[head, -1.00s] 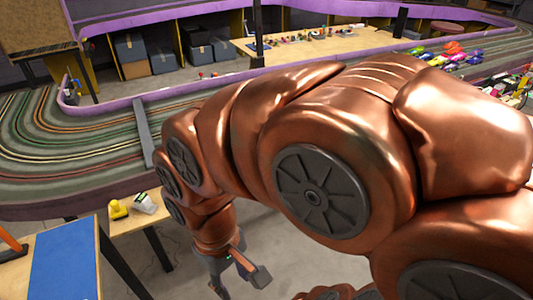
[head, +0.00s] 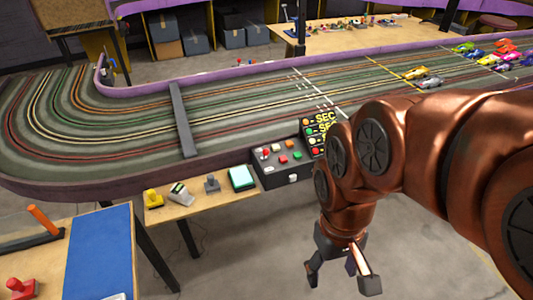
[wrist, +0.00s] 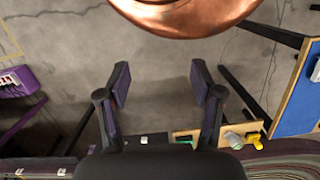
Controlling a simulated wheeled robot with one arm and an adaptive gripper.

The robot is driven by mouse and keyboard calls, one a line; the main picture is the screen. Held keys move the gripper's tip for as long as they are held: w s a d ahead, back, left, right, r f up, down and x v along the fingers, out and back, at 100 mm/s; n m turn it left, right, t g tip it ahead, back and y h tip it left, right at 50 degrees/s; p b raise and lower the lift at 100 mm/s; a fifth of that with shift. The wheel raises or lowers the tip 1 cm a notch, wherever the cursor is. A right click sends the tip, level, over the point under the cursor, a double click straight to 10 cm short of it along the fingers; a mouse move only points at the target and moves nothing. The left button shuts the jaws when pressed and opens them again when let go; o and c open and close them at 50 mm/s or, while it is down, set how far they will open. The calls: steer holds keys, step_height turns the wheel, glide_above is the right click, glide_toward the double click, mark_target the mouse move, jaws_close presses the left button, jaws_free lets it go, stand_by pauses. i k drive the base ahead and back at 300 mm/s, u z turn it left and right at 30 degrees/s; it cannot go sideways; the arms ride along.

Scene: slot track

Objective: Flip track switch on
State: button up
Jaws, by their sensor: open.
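A dark control box (head: 283,160) stands at the near edge of the slot track, with several coloured buttons and a small red-topped lever (head: 265,153) on its sloped top. A small white switch-like part (head: 293,178) is on its front face. Which part is the track switch, and whether it is on, I cannot tell. My gripper (head: 340,282) hangs in front of and below the box, to its right, apart from it and over the floor. In the wrist view my gripper (wrist: 160,83) is open, with nothing between its fingers.
A lit scoreboard (head: 321,132) stands beside the box, partly behind my arm. A low wooden shelf (head: 185,212) holds a yellow controller (head: 153,198), a grey controller (head: 212,184) and a teal pad (head: 242,177). A workbench with a blue mat (head: 85,255) is at left. Bare floor lies below my gripper.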

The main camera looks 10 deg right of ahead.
mark_target(265, 152)
steer(key=z, duration=0.8)
steer(key=k, duration=0.75)
steer(key=u, duration=1.2)
steer(key=i, duration=0.5)
